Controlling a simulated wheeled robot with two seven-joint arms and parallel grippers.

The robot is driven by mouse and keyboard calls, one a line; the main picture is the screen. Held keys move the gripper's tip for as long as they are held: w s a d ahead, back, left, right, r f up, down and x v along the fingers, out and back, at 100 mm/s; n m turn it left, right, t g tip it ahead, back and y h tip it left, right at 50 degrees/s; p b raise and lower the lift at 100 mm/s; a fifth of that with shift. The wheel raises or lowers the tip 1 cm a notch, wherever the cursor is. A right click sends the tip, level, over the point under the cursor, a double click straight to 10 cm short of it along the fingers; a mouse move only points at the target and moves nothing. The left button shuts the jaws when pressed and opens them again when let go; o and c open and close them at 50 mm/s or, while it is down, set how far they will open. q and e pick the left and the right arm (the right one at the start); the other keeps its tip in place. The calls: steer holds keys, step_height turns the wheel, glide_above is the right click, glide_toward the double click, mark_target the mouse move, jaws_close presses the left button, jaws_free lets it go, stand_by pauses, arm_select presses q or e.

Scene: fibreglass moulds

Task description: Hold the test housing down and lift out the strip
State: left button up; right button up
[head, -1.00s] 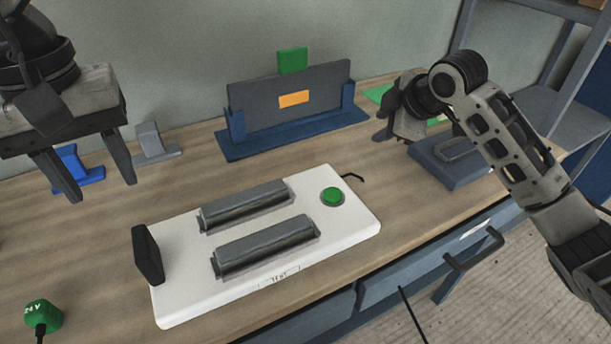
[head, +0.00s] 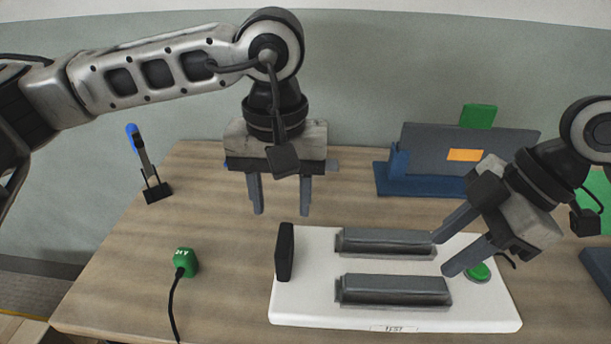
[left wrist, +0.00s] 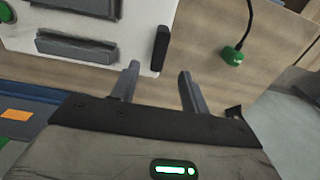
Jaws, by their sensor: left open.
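The test housing (head: 300,305) is a flat white base on the table with two long grey raised bars (head: 385,240) (head: 395,290), a green button (head: 478,272) at its right end and an upright black plate (head: 285,252) at its left end. I cannot tell which part is the strip. My left gripper (head: 281,212) is open and empty, pointing down behind the black plate. In the left wrist view, the fingers (left wrist: 158,70) are apart beside the housing (left wrist: 140,32). My right gripper (head: 442,256) has its fingers apart over the bars' right ends, partly hiding them; contact is unclear.
A green 24V plug (head: 185,262) with a black cable lies left of the housing. A blue stand with a dark panel (head: 425,145) is at the back right. A blue-tipped item (head: 137,145) stands at the back left. Table between plug and housing is clear.

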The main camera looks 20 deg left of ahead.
mark_target(284, 238)
arm_select(q)
step_height(284, 238, down, 11)
steer(key=shift+f, duration=0.1)
stand_by(0.3)
